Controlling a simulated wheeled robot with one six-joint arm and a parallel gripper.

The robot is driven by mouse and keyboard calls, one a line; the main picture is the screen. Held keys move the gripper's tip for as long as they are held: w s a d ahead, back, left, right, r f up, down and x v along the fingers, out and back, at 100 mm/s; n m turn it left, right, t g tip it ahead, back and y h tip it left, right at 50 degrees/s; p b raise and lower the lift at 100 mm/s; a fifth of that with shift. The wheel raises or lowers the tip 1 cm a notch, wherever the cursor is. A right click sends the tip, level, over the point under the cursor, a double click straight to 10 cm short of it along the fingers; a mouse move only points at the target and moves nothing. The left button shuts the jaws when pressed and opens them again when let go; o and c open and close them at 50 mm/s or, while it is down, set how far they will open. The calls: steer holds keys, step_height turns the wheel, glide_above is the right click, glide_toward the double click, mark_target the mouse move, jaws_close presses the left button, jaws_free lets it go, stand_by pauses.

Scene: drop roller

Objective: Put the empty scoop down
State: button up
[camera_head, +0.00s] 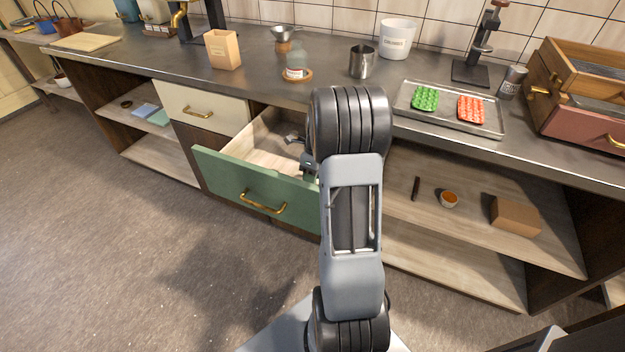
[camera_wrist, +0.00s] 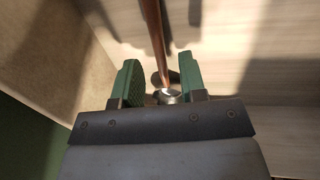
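In the wrist view, a thin copper-brown handle (camera_wrist: 154,40) runs down between the two green fingers of my gripper (camera_wrist: 160,75). A small silver metal part (camera_wrist: 167,96) shows at its near end; I take this to be the scoop, but its bowl is not clear. The fingers stand apart with a gap on each side of the handle. In the head view, my gripper (camera_head: 309,166) is inside the open green-fronted drawer (camera_head: 255,192), mostly hidden by my arm. A pale wooden drawer floor lies below it.
The counter above holds a glass jar (camera_head: 295,66), a metal cup (camera_head: 362,62), a white tub (camera_head: 397,38) and a tray (camera_head: 450,118) with green and red pieces. The lower shelf at right holds a brown box (camera_head: 515,216) and a small bowl (camera_head: 449,199).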

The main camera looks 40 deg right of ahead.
step_height(320, 180, up, 10)
steer(key=d+p, duration=0.1)
steer(key=p, duration=0.1)
steer(key=shift+w+d, duration=0.2)
steer(key=shift+d, duration=0.2)
steer(key=s+a+r+n+t+p, duration=0.1)
steer(key=s+a+r+n+p, duration=0.3)
steer(key=n, duration=0.6)
steer(key=s+a+r+n+t+h+p, duration=0.1)
steer(key=s+a+r+n+p, duration=0.3)
steer(key=a+r+n, duration=0.5)
steer(key=s+a+r+n+t+h+p, duration=0.1)
steer(key=s+a+r+n+t+p, duration=0.1)
steer(key=s+a+r+n+p, duration=0.3)
steer(key=a+r+n+p, duration=0.2)
steer(key=a+n, duration=0.2)
steer(key=n, duration=0.2)
steer(key=shift+a+r+n+p, duration=0.25)
steer(key=shift+a+n+p, duration=0.15)
